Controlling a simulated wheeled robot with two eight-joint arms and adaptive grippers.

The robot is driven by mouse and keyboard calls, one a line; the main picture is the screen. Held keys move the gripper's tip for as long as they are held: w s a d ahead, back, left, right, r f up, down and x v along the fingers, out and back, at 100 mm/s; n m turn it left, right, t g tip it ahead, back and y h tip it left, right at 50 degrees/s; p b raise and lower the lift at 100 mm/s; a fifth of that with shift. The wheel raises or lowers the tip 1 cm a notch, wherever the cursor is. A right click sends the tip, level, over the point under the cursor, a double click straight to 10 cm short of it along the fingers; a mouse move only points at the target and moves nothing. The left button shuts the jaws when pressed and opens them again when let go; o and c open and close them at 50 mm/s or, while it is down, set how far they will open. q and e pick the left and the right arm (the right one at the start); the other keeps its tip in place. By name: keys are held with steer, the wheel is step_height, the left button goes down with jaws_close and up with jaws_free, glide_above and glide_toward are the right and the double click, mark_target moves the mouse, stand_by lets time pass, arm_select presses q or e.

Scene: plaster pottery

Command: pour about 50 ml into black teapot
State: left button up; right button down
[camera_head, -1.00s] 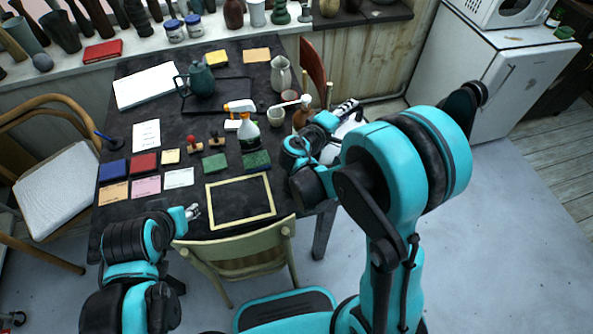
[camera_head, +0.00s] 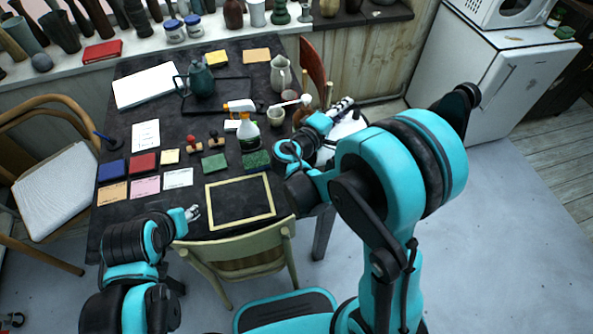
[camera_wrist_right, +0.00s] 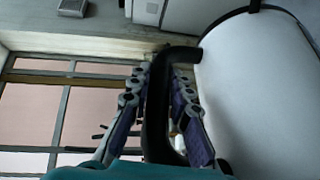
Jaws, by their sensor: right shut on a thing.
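The dark teapot (camera_head: 201,82) stands upright on a black tray (camera_head: 237,97) at the back of the table. My right gripper (camera_wrist_right: 161,78) is shut on the black handle of a white kettle (camera_wrist_right: 262,95). In the head view the kettle (camera_head: 346,130) shows beside the table's right edge, partly hidden by my right arm. It is to the right of the teapot and well apart from it. The kettle's spout and contents are not visible. My left gripper (camera_head: 191,213) is over the front left of the table, away from the teapot; its finger gap is too small to judge.
A framed black board (camera_head: 240,200) lies at the front. Chairs stand around the table; a white fridge (camera_head: 495,75) is at the right.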

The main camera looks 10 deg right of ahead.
steer(key=shift+s+a+r, duration=0.1)
steer(key=shift+a+r, duration=0.2)
steer(key=shift+a, duration=0.2)
steer(key=shift+d+r+b, duration=0.1)
steer(key=shift+d+b, duration=0.2)
stand_by(0.4)
steer(key=shift+a+r+t+h, duration=0.1)
steer(key=shift+a+t+h, duration=0.1)
steer(key=shift+t+h, duration=0.1)
stand_by(1.2)
